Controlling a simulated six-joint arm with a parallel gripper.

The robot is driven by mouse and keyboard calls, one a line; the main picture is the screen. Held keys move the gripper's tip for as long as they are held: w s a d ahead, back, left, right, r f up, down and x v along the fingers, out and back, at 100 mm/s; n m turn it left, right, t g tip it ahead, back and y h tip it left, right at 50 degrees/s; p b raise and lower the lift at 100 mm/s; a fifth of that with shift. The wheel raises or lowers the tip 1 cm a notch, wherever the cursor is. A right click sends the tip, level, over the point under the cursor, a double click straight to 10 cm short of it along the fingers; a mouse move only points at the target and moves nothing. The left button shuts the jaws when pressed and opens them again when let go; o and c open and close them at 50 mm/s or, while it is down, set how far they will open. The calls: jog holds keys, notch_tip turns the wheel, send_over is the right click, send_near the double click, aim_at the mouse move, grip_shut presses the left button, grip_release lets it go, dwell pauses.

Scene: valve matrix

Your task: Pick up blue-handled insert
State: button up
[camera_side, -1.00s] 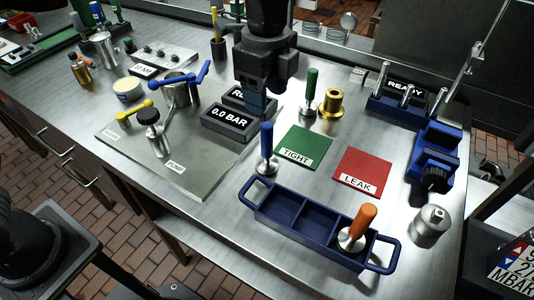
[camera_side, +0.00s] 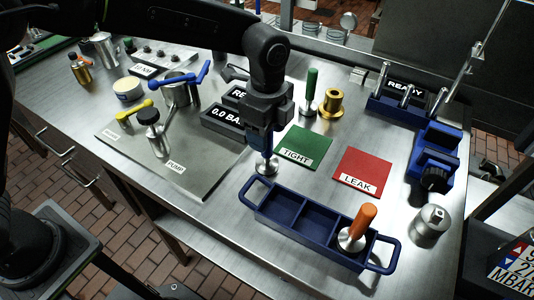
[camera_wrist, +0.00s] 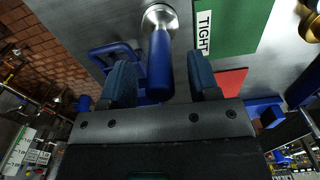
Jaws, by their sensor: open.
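The blue-handled insert (camera_side: 266,164) stands upright on the bench, just behind the left end of the blue tray; in the side view my gripper hides most of its handle. In the wrist view its blue handle (camera_wrist: 161,62) lies between my two fingers, with its round metal base (camera_wrist: 160,18) beyond. My gripper (camera_wrist: 163,82) is open, one finger on each side of the handle, with a visible gap on both sides. In the side view my gripper (camera_side: 262,143) is low over the insert.
The blue tray (camera_side: 252,207) holds an orange-handled insert (camera_side: 356,228) in its right compartment. A green TIGHT mat (camera_side: 306,143) and a red LEAK mat (camera_side: 362,172) lie to the right. A green-handled insert (camera_side: 311,92) and a brass part (camera_side: 331,102) stand behind. The 0.0 BAR display (camera_side: 222,122) is close on the left.

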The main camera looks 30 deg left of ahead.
grip_shut()
dwell(0.3)
dwell(0.3)
